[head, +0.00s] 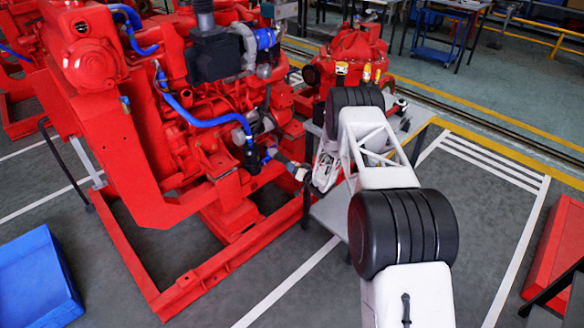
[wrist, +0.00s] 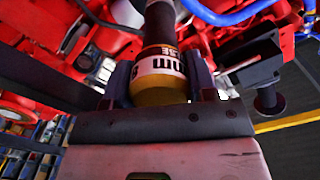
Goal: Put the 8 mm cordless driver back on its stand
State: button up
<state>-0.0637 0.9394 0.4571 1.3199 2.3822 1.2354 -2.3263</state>
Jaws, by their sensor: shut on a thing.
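My gripper (wrist: 160,85) is shut on the cordless driver (wrist: 160,68), with one finger on each side. The size digit is not readable. In the head view the driver (head: 286,161) lies beside the red engine (head: 190,110), near a blue hose end; my arm partly hides my gripper. No empty stand is clearly visible.
Engine pipes and a blue hose (head: 195,108) lie close to the driver. The red base frame (head: 215,268) runs below it. A dark bracket (wrist: 250,65) is right of the driver in the wrist view. Blue bin (head: 38,280) is at left; open floor (head: 480,215) at right.

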jog(key=s+d+r+g+h, duration=0.25)
jog(key=s+d+r, duration=0.45)
jog(key=s, duration=0.4)
jog(key=w+a+r+n+g+h, duration=0.1)
jog(key=w+a+r+n+g, duration=0.1)
jog(key=a+r+n+g, duration=0.5)
jog(key=w+a+r+n+g+h, duration=0.15)
jog(key=a+r, duration=0.35)
jog(key=a, duration=0.5)
jog(key=w+a+r+n+g+h, duration=0.1)
jog(key=w+a+r+n+g, duration=0.1)
jog(key=a+r+n+g, duration=0.5)
jog(key=w+d+r+n+t+h, duration=0.1)
jog(key=w+d+r+n+h, duration=0.1)
jog(key=d+r, duration=0.7)
jog(key=w+d+r+n+t+h, duration=0.2)
jog(key=w+d+r, duration=0.4)
jog(key=d+r, duration=0.4)
jog(key=w+d+r+n+t+h, duration=0.2)
jog(key=w+d+r+n, duration=0.2)
jog(key=d+r, duration=0.6)
notch_tip(320, 180, up, 3)
jog(key=shift+w+d+r+n, duration=0.1)
jog(key=shift+w+d+n, duration=0.05)
jog(key=shift+w+n, duration=0.3)
